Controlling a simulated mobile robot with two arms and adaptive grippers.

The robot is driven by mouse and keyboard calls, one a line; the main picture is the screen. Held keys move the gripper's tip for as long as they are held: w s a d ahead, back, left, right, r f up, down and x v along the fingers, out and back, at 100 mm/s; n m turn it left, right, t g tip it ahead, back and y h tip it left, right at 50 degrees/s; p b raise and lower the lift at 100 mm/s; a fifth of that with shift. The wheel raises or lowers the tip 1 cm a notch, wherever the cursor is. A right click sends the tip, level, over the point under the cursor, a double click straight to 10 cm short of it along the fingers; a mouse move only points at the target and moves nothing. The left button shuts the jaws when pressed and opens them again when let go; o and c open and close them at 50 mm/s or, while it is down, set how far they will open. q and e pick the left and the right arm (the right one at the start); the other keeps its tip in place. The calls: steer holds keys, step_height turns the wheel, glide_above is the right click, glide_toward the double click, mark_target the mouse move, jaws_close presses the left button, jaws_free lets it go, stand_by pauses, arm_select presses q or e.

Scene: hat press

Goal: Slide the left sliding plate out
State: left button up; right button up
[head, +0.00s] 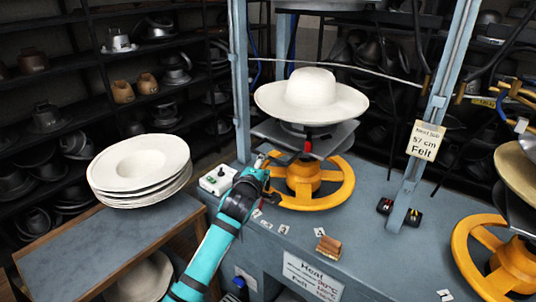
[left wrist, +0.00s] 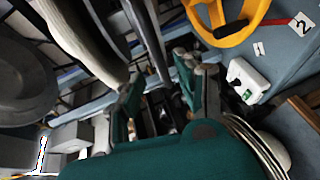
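A white wide-brimmed hat (head: 312,95) sits on the press. Under its brim are dark grey sliding plates; the left sliding plate (head: 272,136) sticks out toward the front left, and a small red part (head: 307,147) shows at the middle between the plates. My left gripper (head: 264,172) is just below and left of the left plate, beside the yellow handwheel, apparently not touching the plate. In the left wrist view its green fingers (left wrist: 160,85) stand apart with nothing clearly held between them. My right gripper is not in view.
The yellow handwheel (head: 341,186) is close to my left gripper. A white control box (head: 217,180) lies beside my arm. Stacked white hats (head: 138,165) stand on a side table at left. Blue posts (head: 239,80) frame the press. A second handwheel (head: 470,250) is at right.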

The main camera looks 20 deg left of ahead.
arm_select(q)
steer(key=w, duration=0.4)
steer(key=w+f+p, duration=0.1)
steer(key=w, duration=0.1)
steer(key=shift+w+a+f, duration=0.1)
steer(key=shift+w+a, duration=0.05)
steer(key=shift+w, duration=0.15)
jaws_close()
